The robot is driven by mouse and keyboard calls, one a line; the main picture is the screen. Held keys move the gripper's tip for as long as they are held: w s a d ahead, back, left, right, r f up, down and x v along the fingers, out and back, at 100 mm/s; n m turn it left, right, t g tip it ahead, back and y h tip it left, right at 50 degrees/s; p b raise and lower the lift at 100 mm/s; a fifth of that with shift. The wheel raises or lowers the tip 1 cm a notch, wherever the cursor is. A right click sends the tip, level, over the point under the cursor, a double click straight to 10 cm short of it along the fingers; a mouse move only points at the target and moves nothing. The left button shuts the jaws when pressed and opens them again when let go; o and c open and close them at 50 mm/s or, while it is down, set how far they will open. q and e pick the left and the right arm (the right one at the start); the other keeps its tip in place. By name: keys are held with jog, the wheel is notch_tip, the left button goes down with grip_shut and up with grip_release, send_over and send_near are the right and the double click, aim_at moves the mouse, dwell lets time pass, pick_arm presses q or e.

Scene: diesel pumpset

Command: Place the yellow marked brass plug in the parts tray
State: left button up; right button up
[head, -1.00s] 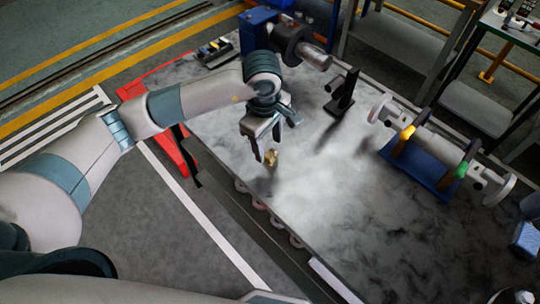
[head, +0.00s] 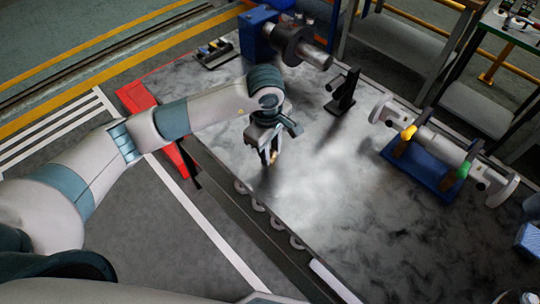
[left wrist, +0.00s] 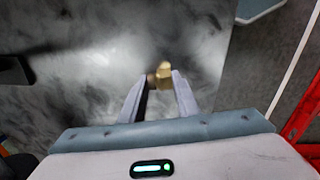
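The brass plug (head: 274,156) is a small gold-coloured piece at my left gripper's fingertips, over the near part of the grey bench top. My left gripper (head: 269,158) points down, with its fingers on both sides of the plug. In the left wrist view the plug (left wrist: 163,73) fills the gap between the fingertips (left wrist: 161,80), so the gripper looks shut on it. Its yellow mark is not distinct. I cannot tell whether the plug touches the bench. A dark tray (head: 207,62) with small parts lies at the back left of the bench; it may be the parts tray. My right gripper is not in view.
A blue pump unit (head: 256,34) with a grey cylinder stands at the back. A black upright stand (head: 343,92) is right of it. A blue cradle (head: 421,168) with a shaft stands farther right. The bench middle (head: 330,210) is clear.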

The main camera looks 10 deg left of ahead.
aim_at(273, 154)
pick_arm(q)
grip_shut()
jog(key=shift+r, duration=0.1)
jog(key=shift+r, duration=0.55)
jog(key=r, duration=0.1)
jog(key=r+p, duration=0.1)
jog(key=r, duration=0.1)
jog(key=shift+s+d+r, duration=0.1)
jog(key=shift+d+r, duration=0.1)
jog(key=shift+d, duration=0.1)
jog(key=s+d+r+p, duration=0.1)
jog(key=s+d+r, duration=0.3)
jog(key=d, duration=0.6)
notch_tip(273, 154, up, 2)
jog(key=shift+r, duration=0.15)
jog(key=shift+s+d, duration=0.1)
